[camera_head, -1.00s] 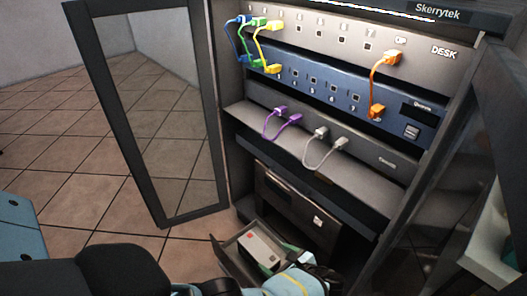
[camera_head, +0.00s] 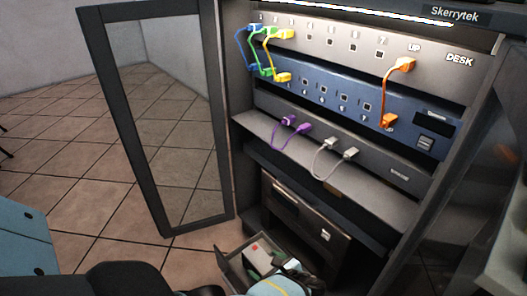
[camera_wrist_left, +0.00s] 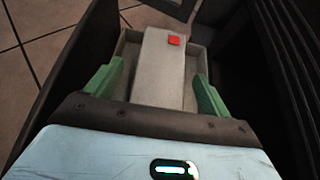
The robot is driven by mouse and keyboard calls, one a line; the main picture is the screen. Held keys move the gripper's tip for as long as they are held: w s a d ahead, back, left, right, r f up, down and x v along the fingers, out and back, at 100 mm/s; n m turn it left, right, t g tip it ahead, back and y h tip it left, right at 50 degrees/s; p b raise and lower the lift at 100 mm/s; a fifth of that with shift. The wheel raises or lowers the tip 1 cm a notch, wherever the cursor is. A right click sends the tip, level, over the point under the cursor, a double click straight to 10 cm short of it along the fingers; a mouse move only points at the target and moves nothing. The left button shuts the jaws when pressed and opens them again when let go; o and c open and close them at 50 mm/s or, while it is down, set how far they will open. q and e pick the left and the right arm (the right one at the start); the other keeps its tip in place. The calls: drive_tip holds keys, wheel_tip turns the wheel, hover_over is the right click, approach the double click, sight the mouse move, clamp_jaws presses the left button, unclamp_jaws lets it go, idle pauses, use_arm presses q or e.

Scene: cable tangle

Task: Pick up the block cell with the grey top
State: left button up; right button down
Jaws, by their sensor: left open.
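The block cell (camera_wrist_left: 161,88) has a plain grey top with a small red square near its far end. It lies in an open drawer-like tray (camera_head: 232,272) low at the front of the cabinet. In the head view only a part of the block (camera_head: 256,246) shows beside my gripper. My left gripper (camera_head: 272,262) is open, with its green fingers down in the tray. In the left wrist view the fingers (camera_wrist_left: 159,72) stand on either side of the block, with a visible gap on both sides. My right gripper is in neither view.
The open glass door (camera_head: 160,120) stands left of the rack. Above the tray are a dark unit (camera_head: 305,215), a shelf with purple (camera_head: 290,130) and grey (camera_head: 325,155) cables, and panels with coloured patch cables. Dark cabinet walls flank the tray closely in the wrist view.

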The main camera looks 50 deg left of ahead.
use_arm(q)
drive_tip(key=shift+a+f, duration=0.15)
drive_tip(key=shift+a, duration=0.1)
clamp_jaws()
drive_tip(key=shift+w, duration=0.2)
idle(0.3)
